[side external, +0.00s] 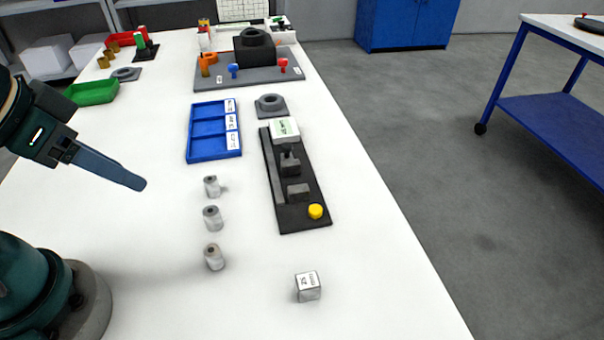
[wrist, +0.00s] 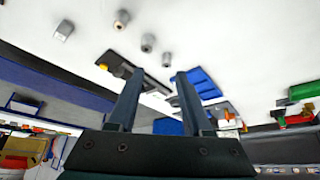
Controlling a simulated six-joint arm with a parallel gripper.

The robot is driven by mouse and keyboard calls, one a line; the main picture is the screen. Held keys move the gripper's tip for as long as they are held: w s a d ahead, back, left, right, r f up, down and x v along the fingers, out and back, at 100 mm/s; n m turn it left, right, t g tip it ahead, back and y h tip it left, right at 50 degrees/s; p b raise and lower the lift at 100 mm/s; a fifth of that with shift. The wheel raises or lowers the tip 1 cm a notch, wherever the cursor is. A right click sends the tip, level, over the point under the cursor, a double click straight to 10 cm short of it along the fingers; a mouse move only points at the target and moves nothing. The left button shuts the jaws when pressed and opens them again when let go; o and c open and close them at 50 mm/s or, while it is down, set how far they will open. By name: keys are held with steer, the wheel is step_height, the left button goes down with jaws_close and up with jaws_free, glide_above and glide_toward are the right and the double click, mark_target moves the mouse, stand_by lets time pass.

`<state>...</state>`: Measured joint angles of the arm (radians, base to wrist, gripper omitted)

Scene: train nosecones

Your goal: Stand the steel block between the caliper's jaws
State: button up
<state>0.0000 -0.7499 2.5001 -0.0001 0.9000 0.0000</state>
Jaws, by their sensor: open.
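The steel block (side external: 308,287) is a small grey cube with a white printed label on top. It stands alone near the front of the white table, apart from the caliper, and shows at the upper left in the wrist view (wrist: 63,30). The caliper (side external: 280,212) is a long dark fixture with two dark jaws (side external: 298,192), a gap between them, and a yellow knob (side external: 315,211) at its near end. My gripper (side external: 138,183) is raised at the left, away from both. In the wrist view its two fingers (wrist: 158,76) are apart with nothing between them.
Several details surround the work: three grey cylinders (side external: 212,218) stand in a row left of the caliper. A blue tray (side external: 205,157) with labelled compartments lies behind them. A grey ring part (side external: 270,105) sits beyond the caliper. The table around the block is clear.

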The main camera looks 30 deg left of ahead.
steer(key=o, duration=0.4)
steer(key=shift+c, duration=0.2)
steer(key=w+d+r+n, duration=0.2)
steer(key=w+r+n, duration=0.2)
steer(key=n, duration=0.3)
steer(key=n+g, duration=0.2)
steer(key=g, duration=0.4)
glide_above(308, 280)
step_height(308, 280, down, 14)
steer(key=shift+r, duration=0.2)
steer(key=shift+f, duration=2.25)
